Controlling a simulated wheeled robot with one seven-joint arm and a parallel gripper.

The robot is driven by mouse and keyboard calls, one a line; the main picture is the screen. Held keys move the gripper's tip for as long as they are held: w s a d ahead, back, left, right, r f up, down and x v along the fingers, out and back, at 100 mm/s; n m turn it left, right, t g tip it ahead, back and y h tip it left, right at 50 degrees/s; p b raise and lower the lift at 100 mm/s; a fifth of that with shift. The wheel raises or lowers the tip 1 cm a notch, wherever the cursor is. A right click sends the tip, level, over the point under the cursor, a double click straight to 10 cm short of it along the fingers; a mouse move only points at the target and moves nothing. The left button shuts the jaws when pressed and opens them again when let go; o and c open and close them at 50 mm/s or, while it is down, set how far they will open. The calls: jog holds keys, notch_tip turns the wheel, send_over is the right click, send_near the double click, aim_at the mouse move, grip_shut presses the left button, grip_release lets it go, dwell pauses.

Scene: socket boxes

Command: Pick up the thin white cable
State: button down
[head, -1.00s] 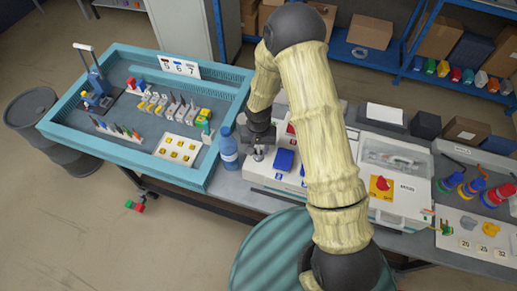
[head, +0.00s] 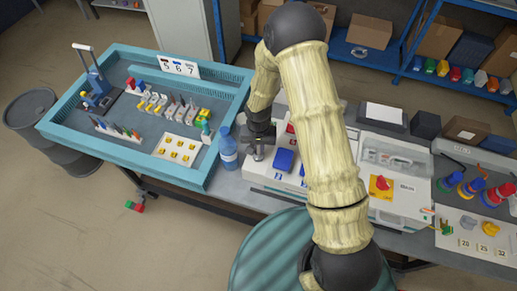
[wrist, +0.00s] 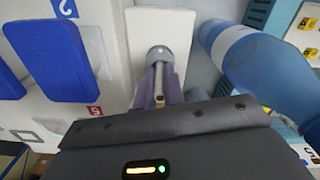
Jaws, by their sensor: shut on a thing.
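My gripper (wrist: 158,90) is at the white panel, and it also shows in the head view (head: 258,150) between the blue bottle and the blue block. Its two greyish fingers are closed around a thin pale cable (wrist: 159,72). The cable runs between the fingers to a round grey socket (wrist: 158,52) on a white raised strip. The far end of the cable appears to be at or in this socket; I cannot tell how deep. The dark gripper body hides the near part of the cable. In the head view the cable is too small to make out.
A blue bottle (head: 228,152) stands close left of my gripper; in the wrist view it is at right (wrist: 262,70). A blue block (wrist: 55,58) stands on the other side. A teal-rimmed tray (head: 120,150) with small parts lies further left.

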jog(key=shift+r, duration=0.1)
notch_tip(320, 180, up, 10)
jog(key=b, duration=0.2)
jog(key=shift+b, duration=0.4)
jog(key=shift+s+f, duration=0.1)
jog(key=shift+f, duration=0.1)
dwell(0.6)
